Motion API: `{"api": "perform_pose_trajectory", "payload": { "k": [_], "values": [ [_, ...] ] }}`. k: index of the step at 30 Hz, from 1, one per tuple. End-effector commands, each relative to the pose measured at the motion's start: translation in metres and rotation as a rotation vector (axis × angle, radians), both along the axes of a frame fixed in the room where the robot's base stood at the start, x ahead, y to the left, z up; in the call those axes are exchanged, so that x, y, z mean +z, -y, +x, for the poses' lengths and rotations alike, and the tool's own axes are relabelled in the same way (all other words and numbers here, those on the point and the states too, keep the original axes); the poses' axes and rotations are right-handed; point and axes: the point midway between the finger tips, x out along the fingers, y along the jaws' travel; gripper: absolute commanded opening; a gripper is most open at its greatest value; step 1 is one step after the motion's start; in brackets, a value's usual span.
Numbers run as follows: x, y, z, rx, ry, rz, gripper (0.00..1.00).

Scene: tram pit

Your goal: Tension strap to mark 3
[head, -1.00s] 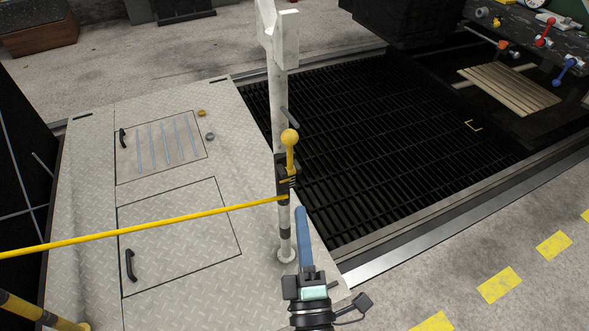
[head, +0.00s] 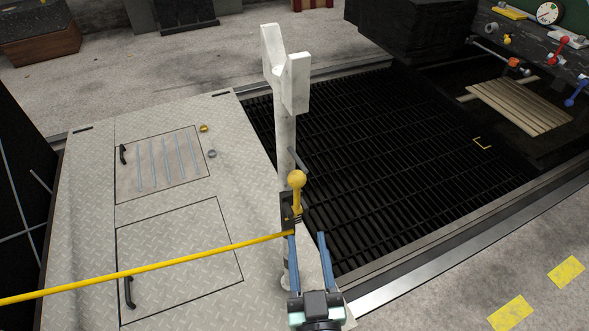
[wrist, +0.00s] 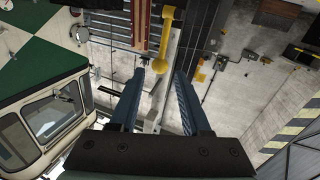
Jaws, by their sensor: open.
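A yellow strap (head: 150,268) runs taut-looking from the left edge to a dark ratchet (head: 288,212) on a white post (head: 285,125) with a forked top. A yellow lever with a ball knob (head: 297,179) stands up from the ratchet. My gripper (head: 307,237) is open and empty, its blue fingers pointing up just below the knob. In the wrist view the ball knob (wrist: 159,67) appears between the fingertips (wrist: 163,70), beyond them; contact cannot be told. No numbered mark is legible. My fingers hide part of the lower post.
A tread-plate deck (head: 225,235) with two hatches lies left of the post. A dark grating (head: 380,150) lies right of it. A bench with coloured valve levers (head: 562,42) stands at the back right. The wrist view shows a cream-and-green tram (wrist: 50,115) at left.

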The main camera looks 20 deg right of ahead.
Motion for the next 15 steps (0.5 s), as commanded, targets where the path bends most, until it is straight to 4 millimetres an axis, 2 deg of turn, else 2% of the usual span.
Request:
{"api": "perform_pose_trajectory", "payload": {
  "k": [3,8,15],
  "values": [
    [0.001,-0.003,0.001,0.016,0.009,0.078,0.47],
    [0.000,0.001,0.014,0.014,0.012,0.085,0.47],
    [0.001,0.012,0.052,0.013,0.014,0.080,0.47]
  ]
}}
